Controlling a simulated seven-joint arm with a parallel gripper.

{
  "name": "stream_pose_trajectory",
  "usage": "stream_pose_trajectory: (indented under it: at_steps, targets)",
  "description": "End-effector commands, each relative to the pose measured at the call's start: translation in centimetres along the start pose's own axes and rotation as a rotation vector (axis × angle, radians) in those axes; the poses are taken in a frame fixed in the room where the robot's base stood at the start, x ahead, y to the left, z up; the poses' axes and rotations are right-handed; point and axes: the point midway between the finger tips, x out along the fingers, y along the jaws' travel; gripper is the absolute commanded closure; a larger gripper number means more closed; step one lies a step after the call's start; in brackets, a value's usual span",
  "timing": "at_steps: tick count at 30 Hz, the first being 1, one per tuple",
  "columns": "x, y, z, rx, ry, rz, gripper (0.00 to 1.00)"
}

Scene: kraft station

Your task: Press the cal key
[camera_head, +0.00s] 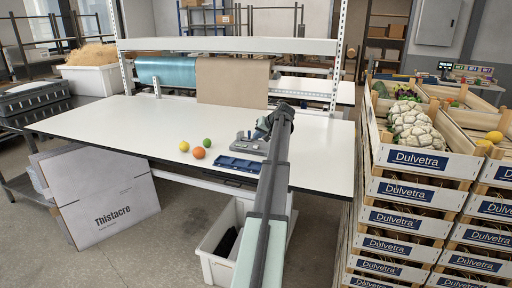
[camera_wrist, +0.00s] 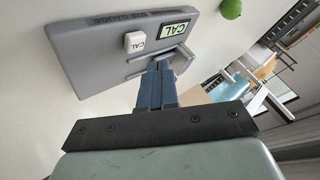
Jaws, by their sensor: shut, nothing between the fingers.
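A grey gauge (camera_wrist: 90,45) fills the upper left of the wrist view, with a white key (camera_wrist: 134,42) marked CAL and a small green display (camera_wrist: 174,30) that also reads CAL. In the head view the gauge (camera_head: 248,146) stands on the white table, partly hidden by my arm. My gripper (camera_wrist: 160,66) is shut and empty, its blue fingers side by side. In the wrist view its tips appear by the gauge's grey bracket, below and right of the key. Whether they touch the gauge I cannot tell. In the head view my gripper (camera_head: 264,126) is over the gauge.
A blue tray (camera_head: 238,164) lies in front of the gauge on the white table (camera_head: 110,122). Orange (camera_head: 198,153), yellow (camera_head: 184,146) and green (camera_head: 207,142) balls lie to its left. Stacked crates (camera_head: 405,190) stand right of the table. The table's left half is clear.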

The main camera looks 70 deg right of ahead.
Motion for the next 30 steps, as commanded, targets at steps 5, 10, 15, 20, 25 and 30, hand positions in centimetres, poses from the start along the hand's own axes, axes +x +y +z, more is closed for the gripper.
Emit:
stream_pose_trajectory:
  at_steps: [5, 10, 15, 20, 25, 30]
  targets:
    - [0.79, 0.58, 0.59, 0.000, 0.000, 0.000, 1.00]
    - [0.89, 0.64, 0.64, 0.000, 0.001, 0.000, 1.00]
    - [0.87, 0.63, 0.62, 0.000, 0.000, 0.000, 1.00]
    - [0.86, 0.62, 0.62, 0.000, 0.000, 0.000, 1.00]
    - [0.86, 0.62, 0.62, 0.000, 0.000, 0.000, 1.00]
    - [0.86, 0.62, 0.62, 0.000, 0.000, 0.000, 1.00]
